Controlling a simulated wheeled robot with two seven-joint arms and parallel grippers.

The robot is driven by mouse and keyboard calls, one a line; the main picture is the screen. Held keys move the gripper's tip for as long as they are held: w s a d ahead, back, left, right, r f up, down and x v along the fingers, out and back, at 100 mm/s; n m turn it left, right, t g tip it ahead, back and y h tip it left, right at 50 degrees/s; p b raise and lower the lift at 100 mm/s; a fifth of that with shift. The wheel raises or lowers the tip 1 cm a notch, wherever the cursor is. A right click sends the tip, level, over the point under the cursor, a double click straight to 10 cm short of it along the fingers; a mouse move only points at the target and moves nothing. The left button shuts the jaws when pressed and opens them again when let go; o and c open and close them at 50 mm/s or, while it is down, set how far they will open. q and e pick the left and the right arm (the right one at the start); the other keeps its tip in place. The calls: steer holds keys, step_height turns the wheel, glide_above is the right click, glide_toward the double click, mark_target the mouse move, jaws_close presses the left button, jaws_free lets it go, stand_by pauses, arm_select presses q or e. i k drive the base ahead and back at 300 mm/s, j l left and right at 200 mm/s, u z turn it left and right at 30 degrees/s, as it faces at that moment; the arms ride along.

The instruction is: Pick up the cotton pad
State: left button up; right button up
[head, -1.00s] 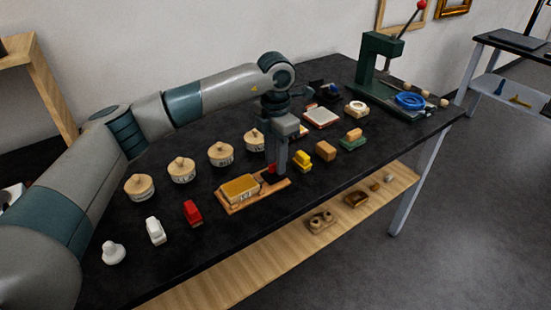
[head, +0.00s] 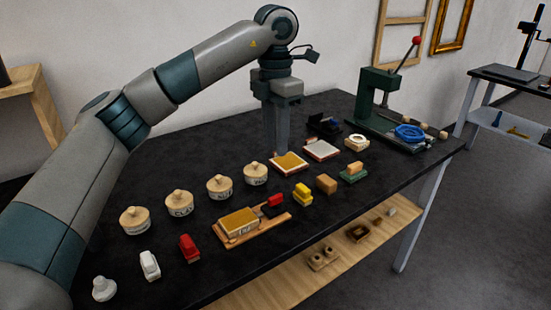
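I cannot tell for certain which item is the cotton pad. A small white rounded piece with a knob-like top (head: 103,288) stands at the near left of the black table. A round pale piece (head: 356,142) lies at the back right. My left gripper (head: 275,150) points down, with its fingers slightly apart and nothing visible between them. It is raised near the tan square pad with a pale rim (head: 289,163), far from the white knob-topped piece. My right gripper is not in view.
The black table (head: 240,280) also bears several lidded round pots (head: 220,187), a white block (head: 150,265), red block (head: 190,248), and wooden board (head: 250,230) with a gold-topped block and red piece. A green lever press (head: 378,95) stands at the back right.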

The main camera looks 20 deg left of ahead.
mark_target(104, 289)
steer(key=k, duration=1)
